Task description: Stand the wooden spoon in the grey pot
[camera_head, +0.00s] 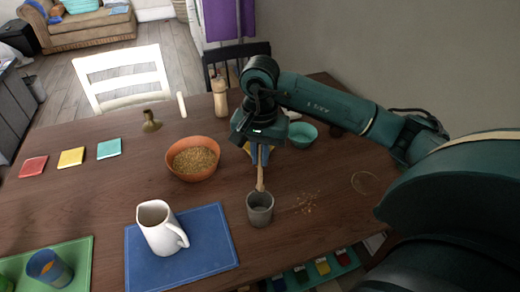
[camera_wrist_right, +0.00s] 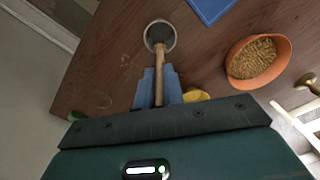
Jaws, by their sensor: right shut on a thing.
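The grey pot (camera_head: 260,214) stands upright on the wooden table, right of the blue mat; it also shows at the top of the right wrist view (camera_wrist_right: 160,30). My right gripper (camera_head: 260,158) is behind and above the pot, shut on the wooden spoon (camera_head: 261,180). In the right wrist view, blue finger-like parts of the gripper (camera_wrist_right: 158,92) flank the spoon (camera_wrist_right: 160,74). The spoon points down, and its lower end overlaps the pot's rim. I cannot tell whether that end is inside the pot. The spoon's upper part is hidden by the gripper. My left gripper is not in view.
A white jug (camera_head: 158,228) stands on the blue mat (camera_head: 207,257). An orange bowl of grain (camera_head: 180,174) is left of the gripper. A teal bowl (camera_head: 303,136) and a wooden mill (camera_head: 220,100) stand farther back. Crumbs lie right of the pot.

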